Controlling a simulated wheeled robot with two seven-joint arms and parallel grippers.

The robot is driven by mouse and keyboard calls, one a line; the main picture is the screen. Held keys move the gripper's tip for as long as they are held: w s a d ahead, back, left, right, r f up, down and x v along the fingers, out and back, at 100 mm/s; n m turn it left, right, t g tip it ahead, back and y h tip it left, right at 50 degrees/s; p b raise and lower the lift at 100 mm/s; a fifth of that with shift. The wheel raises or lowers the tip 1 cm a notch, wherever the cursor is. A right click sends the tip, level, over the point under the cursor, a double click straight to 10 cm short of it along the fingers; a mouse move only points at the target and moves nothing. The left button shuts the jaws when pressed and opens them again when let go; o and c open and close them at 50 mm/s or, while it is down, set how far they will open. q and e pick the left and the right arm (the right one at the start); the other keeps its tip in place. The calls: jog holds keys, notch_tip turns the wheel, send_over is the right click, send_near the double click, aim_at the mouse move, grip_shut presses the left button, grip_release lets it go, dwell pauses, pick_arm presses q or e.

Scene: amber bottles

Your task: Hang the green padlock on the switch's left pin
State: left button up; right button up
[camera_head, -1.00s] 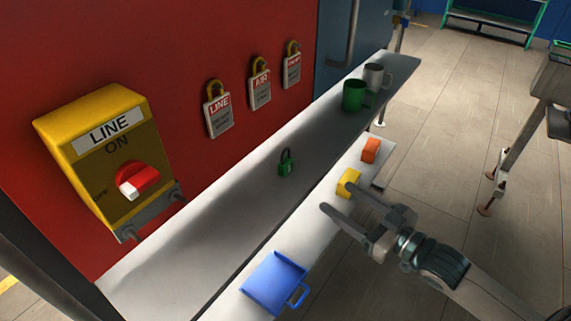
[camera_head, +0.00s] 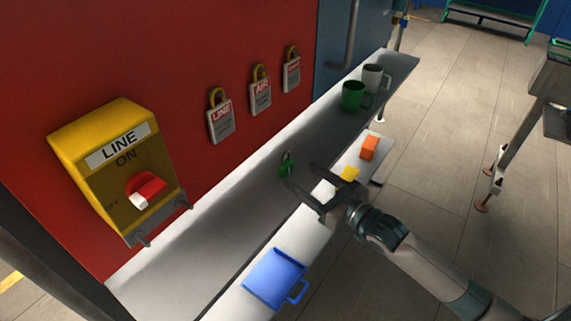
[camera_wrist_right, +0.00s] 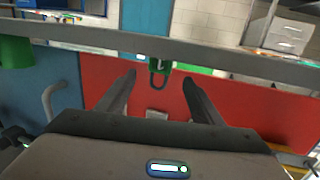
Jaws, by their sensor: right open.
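The small green padlock (camera_head: 285,168) stands upright on the grey shelf, its dark shackle on top. My right gripper (camera_head: 302,175) is open, its fingers pointing toward the padlock from the right, close to it. In the right wrist view the padlock (camera_wrist_right: 161,67) appears upside down, between and beyond the open fingertips (camera_wrist_right: 159,81). I cannot tell whether a finger touches it. The yellow switch box (camera_head: 115,165) is on the red wall, with its red knob (camera_head: 146,188). Its left pin (camera_head: 140,240) and right pin (camera_head: 183,203) stick out below, both bare. My left gripper is not in view.
A green mug (camera_head: 353,96) and a grey mug (camera_head: 374,77) stand at the shelf's far end. Several tagged padlocks hang on the wall, including LINE (camera_head: 221,121).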

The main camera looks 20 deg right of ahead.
aim_at(289, 167)
dwell(0.3)
jog(key=shift+w+a+r+p, duration=0.1)
jog(key=shift+w+a+p, duration=0.15)
jog(key=shift+w+p, duration=0.2)
jog(key=p+x, duration=0.1)
jog(key=x, duration=0.2)
jog(key=shift+w+a+f+p, duration=0.3)
jog(key=shift+w+f+p, duration=0.05)
jog(key=shift+w, duration=0.2)
jog(key=shift+c, duration=0.5)
jog(key=c, duration=1.2)
jog(key=shift+r, duration=0.1)
